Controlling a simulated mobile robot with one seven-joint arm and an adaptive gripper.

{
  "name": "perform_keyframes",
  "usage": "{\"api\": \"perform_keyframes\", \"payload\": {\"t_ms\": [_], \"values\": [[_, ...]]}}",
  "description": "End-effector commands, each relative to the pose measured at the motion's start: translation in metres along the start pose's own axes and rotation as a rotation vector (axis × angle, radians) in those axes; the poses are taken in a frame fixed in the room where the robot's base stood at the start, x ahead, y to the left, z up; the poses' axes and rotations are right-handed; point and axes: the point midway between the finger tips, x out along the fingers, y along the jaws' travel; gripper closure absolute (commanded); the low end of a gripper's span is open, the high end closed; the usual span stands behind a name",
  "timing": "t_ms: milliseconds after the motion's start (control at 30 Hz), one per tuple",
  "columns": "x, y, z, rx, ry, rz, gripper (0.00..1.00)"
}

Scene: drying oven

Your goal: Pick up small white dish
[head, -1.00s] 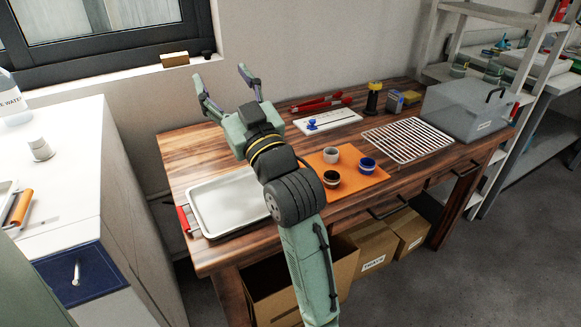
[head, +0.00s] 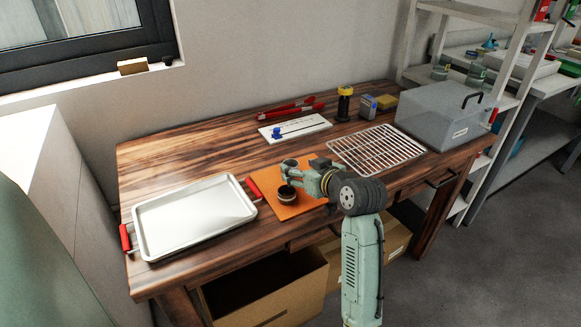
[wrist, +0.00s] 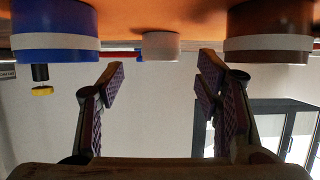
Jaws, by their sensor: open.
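The small white dish (wrist: 160,46) shows in the wrist view, whose picture is upside down, with the orange mat (wrist: 190,12) along the top. It lies between and beyond the fingertips of my gripper (wrist: 160,78), which is open, empty and apart from it. A blue dish with a pale band (wrist: 57,30) is at the left and a brown dish with a pale band (wrist: 268,32) at the right, both nearer. In the head view my gripper (head: 286,173) is low over the mat (head: 262,180), beside the brown dish (head: 287,196). The arm hides the blue dish there.
A white tray with red handles (head: 190,215) is left of the mat. A white board (head: 295,128) and a black-yellow bottle (head: 344,103) stand behind. The wooden table (head: 165,160) is bare at back left.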

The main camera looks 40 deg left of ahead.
Motion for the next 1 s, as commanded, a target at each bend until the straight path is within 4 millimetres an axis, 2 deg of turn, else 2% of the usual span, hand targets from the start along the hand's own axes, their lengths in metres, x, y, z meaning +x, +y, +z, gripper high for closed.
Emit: {"api": "perform_keyframes", "payload": {"t_ms": [100,233,533,1000], "values": [[0.019,-0.003,-0.002,0.0,-0.002,-0.003,0.42],[0.035,-0.002,-0.001,0.0,-0.002,-0.003,0.42],[0.04,-0.002,0.0,-0.001,0.001,-0.001,0.42],[0.039,-0.002,0.0,-0.001,0.001,-0.001,0.73]]}}
